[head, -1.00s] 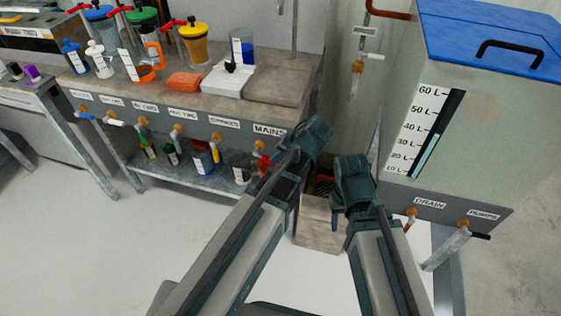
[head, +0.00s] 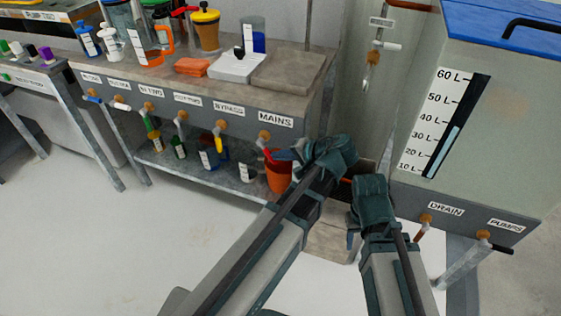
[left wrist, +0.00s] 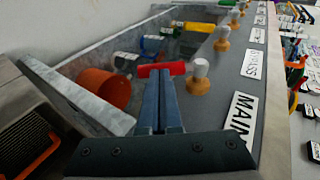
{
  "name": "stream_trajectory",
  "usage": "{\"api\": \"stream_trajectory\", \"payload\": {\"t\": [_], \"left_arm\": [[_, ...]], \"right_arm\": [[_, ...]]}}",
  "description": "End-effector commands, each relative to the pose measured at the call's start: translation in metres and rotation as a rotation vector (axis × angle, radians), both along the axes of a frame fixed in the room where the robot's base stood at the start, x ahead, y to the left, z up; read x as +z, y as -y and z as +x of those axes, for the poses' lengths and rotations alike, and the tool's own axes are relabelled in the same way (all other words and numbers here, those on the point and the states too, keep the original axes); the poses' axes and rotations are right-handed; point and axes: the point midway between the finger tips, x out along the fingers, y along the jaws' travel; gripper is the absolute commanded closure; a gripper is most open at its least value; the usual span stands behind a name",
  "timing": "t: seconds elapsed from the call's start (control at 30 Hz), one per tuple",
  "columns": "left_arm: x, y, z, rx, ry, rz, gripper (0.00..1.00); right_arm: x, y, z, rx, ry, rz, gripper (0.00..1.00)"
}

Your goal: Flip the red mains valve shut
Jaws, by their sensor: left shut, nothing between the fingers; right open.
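The red mains valve handle (head: 268,155) is below the MAINS label (head: 276,119) on the bench front, beside its brass fitting (head: 264,136). In the left wrist view the red handle (left wrist: 162,69) lies crosswise, with a pale knob (left wrist: 199,67) on a brass base at its right end. My left gripper (head: 280,155) is shut and empty. Its closed fingertips (left wrist: 160,78) are right at the handle's near side; I cannot tell whether they touch. My right gripper (head: 352,238) is open, hanging away to the right; its fingers are mostly hidden.
An orange bucket (head: 279,170) stands on the lower shelf (head: 243,180) near my left gripper. A graduated tank (head: 490,125) stands at right. The floor in front is clear.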

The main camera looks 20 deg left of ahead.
Motion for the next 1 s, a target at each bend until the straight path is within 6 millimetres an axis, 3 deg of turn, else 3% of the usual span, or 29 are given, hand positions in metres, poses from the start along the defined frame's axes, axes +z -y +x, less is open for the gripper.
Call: {"api": "stream_trajectory", "payload": {"t": [0.03,0.23,1.0], "left_arm": [[-0.016,0.0,0.001,-0.001,0.001,0.041,1.0],[-0.027,-0.006,0.001,0.0,0.009,0.219,1.0],[-0.035,-0.026,0.001,0.001,0.008,0.239,1.0]], "right_arm": [[-0.024,0.0,0.0,0.002,0.001,0.0,0.5],[-0.068,-0.001,0.0,0.01,0.001,0.005,0.5],[-0.081,-0.002,0.0,0.012,0.0,0.007,0.5]]}}
